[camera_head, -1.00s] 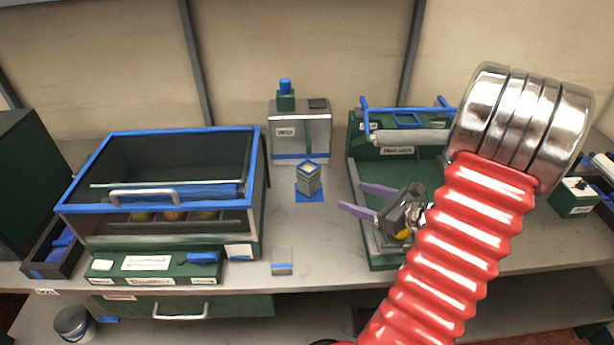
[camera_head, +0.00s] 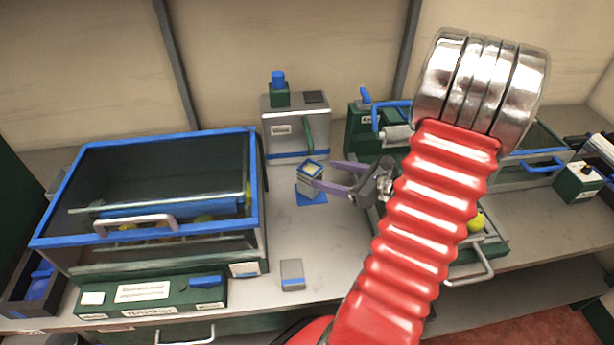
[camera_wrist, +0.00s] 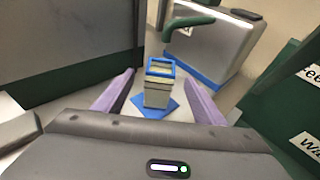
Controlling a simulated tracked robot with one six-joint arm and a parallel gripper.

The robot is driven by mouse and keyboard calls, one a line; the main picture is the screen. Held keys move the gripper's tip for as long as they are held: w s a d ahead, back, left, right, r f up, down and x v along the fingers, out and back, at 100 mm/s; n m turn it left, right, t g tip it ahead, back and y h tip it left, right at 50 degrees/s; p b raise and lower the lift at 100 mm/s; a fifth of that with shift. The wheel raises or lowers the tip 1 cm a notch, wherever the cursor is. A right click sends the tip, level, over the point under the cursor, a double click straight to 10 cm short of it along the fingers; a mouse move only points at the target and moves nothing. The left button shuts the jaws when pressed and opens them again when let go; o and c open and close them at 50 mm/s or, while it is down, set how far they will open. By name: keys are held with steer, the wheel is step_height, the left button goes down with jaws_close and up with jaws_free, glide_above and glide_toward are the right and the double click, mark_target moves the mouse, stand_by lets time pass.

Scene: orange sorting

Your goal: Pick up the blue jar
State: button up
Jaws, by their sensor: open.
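A small square grey jar with a blue rim (camera_head: 307,181) stands upright on a blue mat (camera_head: 314,200) near the middle of the bench. It also shows in the wrist view (camera_wrist: 157,92), centred ahead of my gripper. My gripper (camera_head: 325,174) is open, its two purple fingers pointing left at the jar. In the wrist view one finger lies to each side of the jar, with a gap on both sides. I cannot tell how far the fingertips reach along it.
A grey machine with a blue base stripe (camera_head: 297,132) stands close behind the jar. A large blue-framed case (camera_head: 259,180) stands to the left. A small grey box with a blue stripe (camera_head: 292,275) sits in front. A yellow ball (camera_head: 476,222) lies right of my arm.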

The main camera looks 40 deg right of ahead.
mark_target(318, 172)
steer(key=shift+s+d, duration=0.1)
steer(key=shift+d, duration=0.05)
steer(key=shift+x, duration=3.3)
steer(key=shift+x, duration=2.6)
steer(key=shift+c, duration=0.4)
steer(key=c, duration=1.3)
